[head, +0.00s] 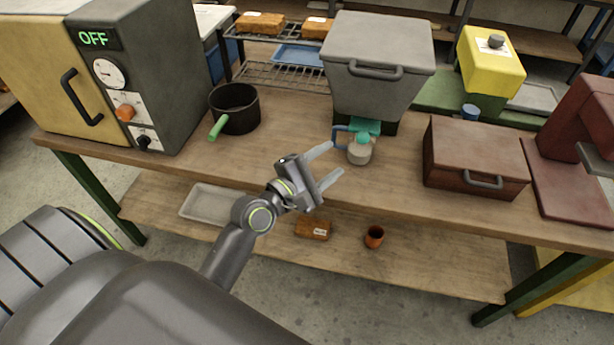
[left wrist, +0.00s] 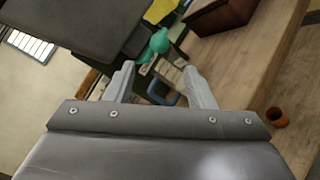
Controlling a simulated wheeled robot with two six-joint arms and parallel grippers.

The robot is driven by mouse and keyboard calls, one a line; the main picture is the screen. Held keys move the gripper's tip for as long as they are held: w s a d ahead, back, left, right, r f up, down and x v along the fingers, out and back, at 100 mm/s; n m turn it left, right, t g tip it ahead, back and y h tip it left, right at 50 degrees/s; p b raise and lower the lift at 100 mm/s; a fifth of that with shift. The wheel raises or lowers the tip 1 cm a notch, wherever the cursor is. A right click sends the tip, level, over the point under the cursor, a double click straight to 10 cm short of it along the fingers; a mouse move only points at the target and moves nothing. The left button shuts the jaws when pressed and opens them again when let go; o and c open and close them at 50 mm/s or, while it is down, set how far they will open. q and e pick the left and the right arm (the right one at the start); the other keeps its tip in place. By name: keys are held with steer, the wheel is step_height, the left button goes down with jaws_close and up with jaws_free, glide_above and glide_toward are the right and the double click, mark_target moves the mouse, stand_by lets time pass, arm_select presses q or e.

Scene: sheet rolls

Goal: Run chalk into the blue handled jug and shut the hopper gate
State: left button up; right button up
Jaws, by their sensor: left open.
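The grey hopper (head: 378,70) stands at the back middle of the bench. Its teal gate (head: 365,127) shows at the bottom front, also in the left wrist view (left wrist: 160,42); I cannot tell whether it is open or shut. A pale jug (head: 360,154) stands upright just below and in front of the gate, its blue handle (head: 340,136) on the left. The handle also shows between my fingers in the left wrist view (left wrist: 163,97). My left gripper (head: 334,160) is open and empty, left of the jug and close to its handle. My right gripper is not in view.
A dark pot (head: 235,108) with a green handle stands left of the hopper. A red-brown box (head: 475,160) is to the right, with a dark red machine (head: 575,150) beyond. A control box (head: 120,75) reads OFF. A lower shelf holds a tray (head: 207,203) and an orange cup (head: 374,237).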

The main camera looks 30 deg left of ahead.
arm_select(q)
steer(key=v, duration=0.6)
steer(key=shift+d+b, duration=0.1)
steer(key=shift+b, duration=0.2)
stand_by(3.4)
